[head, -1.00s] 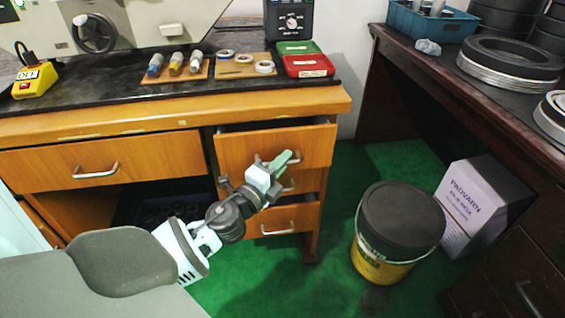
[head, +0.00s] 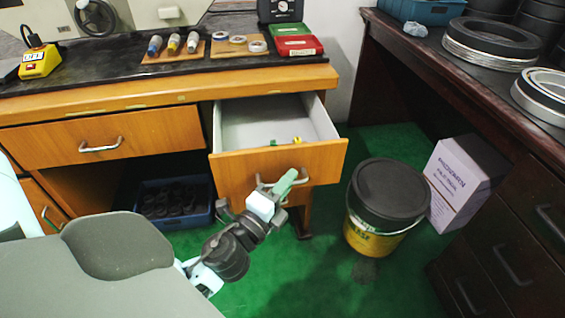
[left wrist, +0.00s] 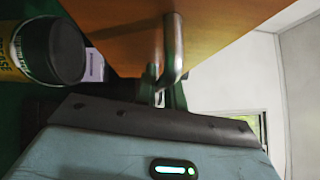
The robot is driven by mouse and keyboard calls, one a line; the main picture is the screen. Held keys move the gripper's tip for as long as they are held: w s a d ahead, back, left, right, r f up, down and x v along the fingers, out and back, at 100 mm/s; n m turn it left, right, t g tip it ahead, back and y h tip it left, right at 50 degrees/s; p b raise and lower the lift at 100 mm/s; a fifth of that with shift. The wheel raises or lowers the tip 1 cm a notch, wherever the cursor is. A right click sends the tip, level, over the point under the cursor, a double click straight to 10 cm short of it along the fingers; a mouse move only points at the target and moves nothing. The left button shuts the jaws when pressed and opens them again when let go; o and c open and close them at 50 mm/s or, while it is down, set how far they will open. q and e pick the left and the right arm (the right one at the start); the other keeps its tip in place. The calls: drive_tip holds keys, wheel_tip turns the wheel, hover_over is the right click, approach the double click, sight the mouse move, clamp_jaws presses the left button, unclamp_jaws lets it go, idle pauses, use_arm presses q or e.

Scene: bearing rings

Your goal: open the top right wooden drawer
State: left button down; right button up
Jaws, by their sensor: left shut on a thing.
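The top right wooden drawer (head: 235,172) is pulled well out of the desk. Its pale grey inside (head: 262,122) shows in the head view, with small yellow and green items (head: 297,141) near its front. My left gripper (head: 284,182) is at the drawer front, shut on the metal handle (head: 262,182). In the left wrist view the handle (left wrist: 173,50) runs down to the fingers (left wrist: 160,90), against the wooden drawer front (left wrist: 115,25). The far side of the grip is hidden. My right gripper does not show.
A yellow bucket with a black lid (head: 388,192) stands on the green floor right of the drawer, beside a white box (head: 455,185). A dark table (head: 400,45) stands at right. A blue crate (head: 175,215) sits under the desk. Green floor lies open before the drawer.

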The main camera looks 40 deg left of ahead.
use_arm(q)
drive_tip(key=s+d, duration=0.2)
drive_tip(key=d, duration=0.1)
drive_tip(key=shift+s+d, duration=0.15)
drive_tip(key=shift+s, duration=0.25)
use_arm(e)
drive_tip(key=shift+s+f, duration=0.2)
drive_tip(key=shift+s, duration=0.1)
use_arm(q)
drive_tip(key=c, duration=1.5)
unclamp_jaws()
